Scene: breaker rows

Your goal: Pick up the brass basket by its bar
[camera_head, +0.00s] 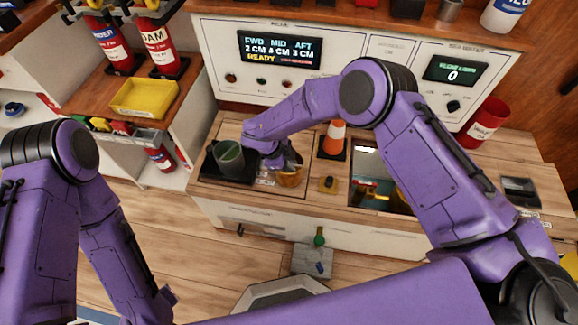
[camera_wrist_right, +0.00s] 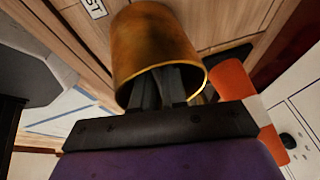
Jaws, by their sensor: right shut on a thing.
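The brass basket (camera_head: 290,177) is on the left part of the counter in the head view, partly hidden behind my right arm. In the right wrist view the brass basket (camera_wrist_right: 155,40) is a round golden cup with its open rim toward the camera. My right gripper (camera_wrist_right: 168,82) is shut, with its dark fingers reaching inside the rim. The bar itself is hidden by the fingers. In the head view my right gripper (camera_head: 283,160) is mostly hidden at the basket. I cannot tell whether the basket touches the counter. My left gripper is not in view.
A green-topped cup (camera_head: 229,155) on a black tray (camera_head: 212,172) stands left of the basket.

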